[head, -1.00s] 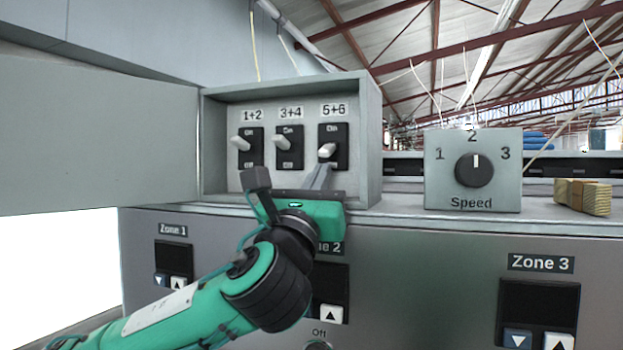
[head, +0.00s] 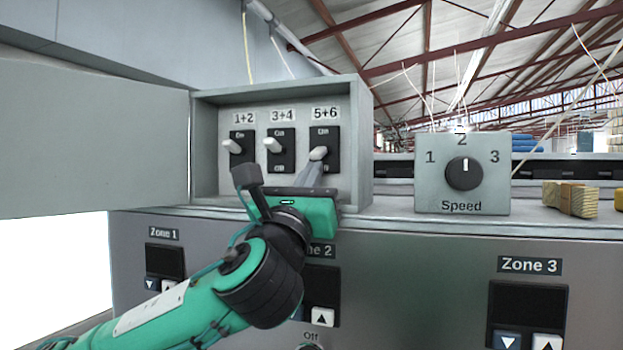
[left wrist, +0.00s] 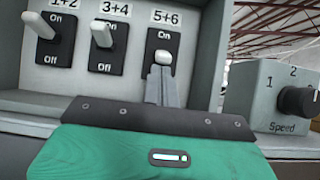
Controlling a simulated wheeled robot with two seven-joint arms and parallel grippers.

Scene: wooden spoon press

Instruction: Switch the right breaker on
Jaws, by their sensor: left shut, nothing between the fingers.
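The right breaker (head: 325,137), labelled 5+6, is a black switch plate with a pale lever (head: 318,153) inside the open grey box. In the left wrist view its lever (left wrist: 164,57) sits below the "On" mark and lower on its plate than the levers beside it. My left gripper (head: 314,165) is shut and empty. Its fingertips (left wrist: 160,71) are right under the lever, seemingly touching it; exact contact cannot be told. The fingers hide the lower part of the plate and its "Off" mark. My right gripper is not in view.
Breakers 1+2 (head: 242,148) and 3+4 (head: 281,150) stand to the left in the box (head: 362,140). Its door (head: 95,135) is open to the left. A speed dial box (head: 490,175) stands right, with wooden blocks (head: 572,198) beyond. Zone controls line the front panel below.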

